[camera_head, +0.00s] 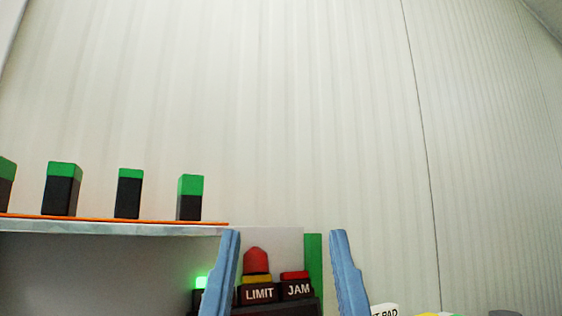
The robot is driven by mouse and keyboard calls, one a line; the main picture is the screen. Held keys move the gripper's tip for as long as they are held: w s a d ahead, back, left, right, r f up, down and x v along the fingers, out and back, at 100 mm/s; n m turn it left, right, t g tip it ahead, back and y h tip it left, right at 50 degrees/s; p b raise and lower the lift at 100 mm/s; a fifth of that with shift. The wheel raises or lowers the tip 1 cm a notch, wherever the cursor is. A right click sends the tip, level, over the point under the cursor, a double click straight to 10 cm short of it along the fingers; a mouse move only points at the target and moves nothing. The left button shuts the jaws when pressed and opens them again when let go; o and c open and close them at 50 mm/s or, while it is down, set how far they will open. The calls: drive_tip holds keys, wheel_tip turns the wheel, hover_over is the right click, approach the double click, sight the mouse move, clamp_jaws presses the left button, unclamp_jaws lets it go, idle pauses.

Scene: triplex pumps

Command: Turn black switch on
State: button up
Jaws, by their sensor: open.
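My gripper (285,236) shows at the bottom centre as two blue fingers, spread wide apart and empty. Between the fingers, seen beyond or beside them, is a black panel part labelled LIMIT (260,294) with a yellow base and a red dome (257,261) above it. To its right is a black part labelled JAM (298,291) with a red top. I cannot pick out a black switch for certain. The lower part of the panel is cut off by the picture's bottom edge.
A shelf (110,229) with an orange edge at left bears several black blocks with green tops (62,189). A lit green lamp (202,282) is partly behind the left finger. A green upright (313,265) stands by the right finger. A white label (385,311) shows at lower right.

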wheel_tip(320, 180, up, 7)
drive_tip(key=p, duration=0.5)
drive_tip(key=shift+w+a+f+p, duration=0.15)
drive_tip(key=shift+w+p, duration=0.1)
drive_tip(key=shift+p, duration=0.05)
